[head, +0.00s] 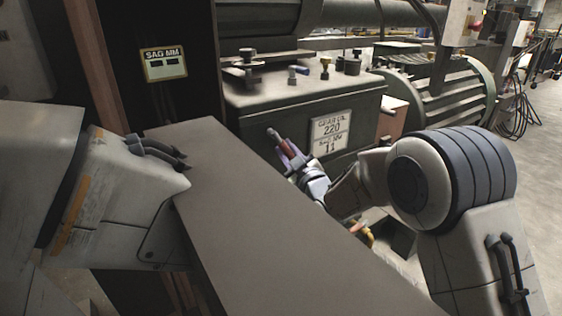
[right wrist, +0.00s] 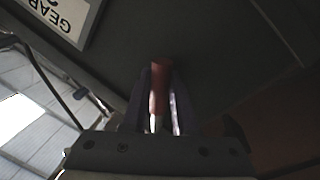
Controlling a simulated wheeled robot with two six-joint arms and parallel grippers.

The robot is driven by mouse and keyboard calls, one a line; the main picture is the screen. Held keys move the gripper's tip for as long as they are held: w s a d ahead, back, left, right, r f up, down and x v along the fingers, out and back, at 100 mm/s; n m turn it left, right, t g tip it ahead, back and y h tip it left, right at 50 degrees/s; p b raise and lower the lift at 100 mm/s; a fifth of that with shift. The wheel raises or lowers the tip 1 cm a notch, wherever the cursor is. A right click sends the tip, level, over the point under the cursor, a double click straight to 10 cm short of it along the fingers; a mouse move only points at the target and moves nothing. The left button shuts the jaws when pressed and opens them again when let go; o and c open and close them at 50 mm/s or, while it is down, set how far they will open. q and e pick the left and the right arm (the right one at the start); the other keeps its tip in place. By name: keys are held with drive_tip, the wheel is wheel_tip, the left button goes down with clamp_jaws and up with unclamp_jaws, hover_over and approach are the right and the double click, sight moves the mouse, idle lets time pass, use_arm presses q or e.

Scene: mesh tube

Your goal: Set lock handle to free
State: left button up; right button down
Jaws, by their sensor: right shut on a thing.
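The lock handle (head: 287,147) is a short lever with a red-brown grip on the front face of the green-grey gearbox (head: 250,113). It tilts up to the left in the head view. In the right wrist view the red grip (right wrist: 160,85) stands between two purple fingers. My right gripper (head: 288,156) is shut on the handle; it also shows in the right wrist view (right wrist: 160,105). The handle's base is partly hidden by the fingers. My left arm is at the left of the head view, and its gripper does not show.
A white label plate (head: 331,132) with numbers is fixed beside the handle. A large grey panel (head: 250,230) crosses the foreground. A yellowish SAG MM sign (head: 164,64) hangs at the upper left. A ribbed green motor (head: 450,95) stands right of the gearbox. Open floor (head: 542,125) lies at far right.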

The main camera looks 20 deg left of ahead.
sight(287, 131)
drive_tip(key=n+b, duration=0.1)
drive_tip(key=n, duration=0.1)
drive_tip(key=w+d+r+n+y+b, duration=0.1)
drive_tip(key=shift+w+n, duration=0.15)
drive_tip(key=shift+n, duration=0.25)
drive_tip(key=shift+w+d+r+n+g+y+b, duration=0.2)
drive_tip(key=shift+r+n+b, duration=0.3)
drive_tip(key=shift+n, duration=0.4)
drive_tip(key=shift+w+d+r+n+g+y+b, duration=0.1)
drive_tip(key=shift+r+n+y+b, duration=0.15)
drive_tip(key=shift+n+b, duration=0.5)
drive_tip(key=shift+n, duration=0.25)
drive_tip(key=c, duration=0.7)
unclamp_jaws()
drive_tip(key=shift+r, duration=0.1)
drive_tip(key=p+v, duration=0.2)
drive_tip(key=v, duration=0.8)
drive_tip(key=shift+s+d, duration=0.1)
drive_tip(key=shift+d, duration=0.05)
